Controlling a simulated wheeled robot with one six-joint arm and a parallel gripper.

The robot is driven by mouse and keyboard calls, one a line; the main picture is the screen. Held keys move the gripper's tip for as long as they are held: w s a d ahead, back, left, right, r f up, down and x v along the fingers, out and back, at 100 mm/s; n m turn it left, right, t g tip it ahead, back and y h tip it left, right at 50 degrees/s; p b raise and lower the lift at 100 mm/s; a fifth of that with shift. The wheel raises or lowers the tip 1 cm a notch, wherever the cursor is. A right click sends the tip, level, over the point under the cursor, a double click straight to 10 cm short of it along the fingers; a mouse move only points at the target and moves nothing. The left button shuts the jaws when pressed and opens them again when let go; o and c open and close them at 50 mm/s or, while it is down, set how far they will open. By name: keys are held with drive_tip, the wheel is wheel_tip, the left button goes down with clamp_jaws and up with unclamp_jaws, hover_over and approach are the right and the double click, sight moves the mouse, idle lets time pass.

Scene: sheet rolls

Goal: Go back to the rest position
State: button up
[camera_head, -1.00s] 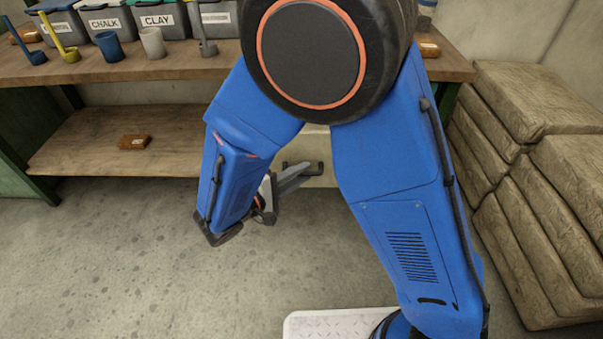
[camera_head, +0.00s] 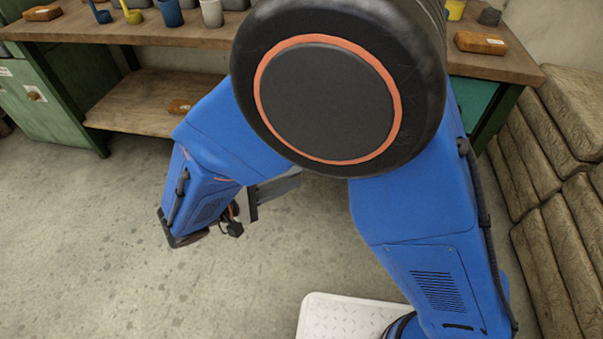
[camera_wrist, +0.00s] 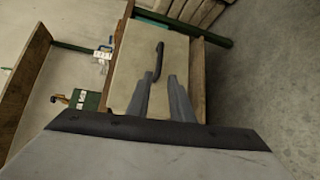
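My gripper (camera_head: 272,188) hangs below my blue arm in the head view, partly hidden by the arm, over the grey floor. In the wrist view my gripper (camera_wrist: 159,98) shows two grey fingers apart, with nothing between them. Beyond the fingertips is a pale drawer-like panel (camera_wrist: 135,65) with a dark bar handle (camera_wrist: 159,58). The fingers look apart from the handle. How far the panel stands out from the bench cannot be told. In the head view my arm hides this panel.
A wooden workbench (camera_head: 120,32) runs along the back, with cups, scoops and a brick-like block (camera_head: 480,42) on top. A lower shelf (camera_head: 140,115) holds another block. A green cabinet (camera_head: 50,100) stands at left, stacked sacks (camera_head: 555,200) at right. The floor at left is clear.

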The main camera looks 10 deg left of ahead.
drive_tip(key=shift+s+a, duration=0.2)
drive_tip(key=shift+w+d, duration=0.1)
idle(0.4)
drive_tip(key=w+d+r+m+g+y, duration=0.25)
drive_tip(key=d+g, duration=0.25)
drive_tip(key=d, duration=0.7)
drive_tip(key=w+d+r+m+g+y, duration=0.1)
drive_tip(key=w+d+r+m+g, duration=0.3)
drive_tip(key=d, duration=0.8)
drive_tip(key=s+d+r+m+t+y, duration=0.2)
drive_tip(key=s+d+y, duration=0.6)
drive_tip(key=s+d, duration=0.4)
drive_tip(key=shift+s+d+r+m+t, duration=0.3)
drive_tip(key=shift+d+r+m, duration=0.7)
drive_tip(key=shift+d, duration=1.05)
drive_tip(key=shift+a+r+y, duration=0.1)
drive_tip(key=shift+a+y, duration=0.05)
drive_tip(key=shift+y, duration=0.1)
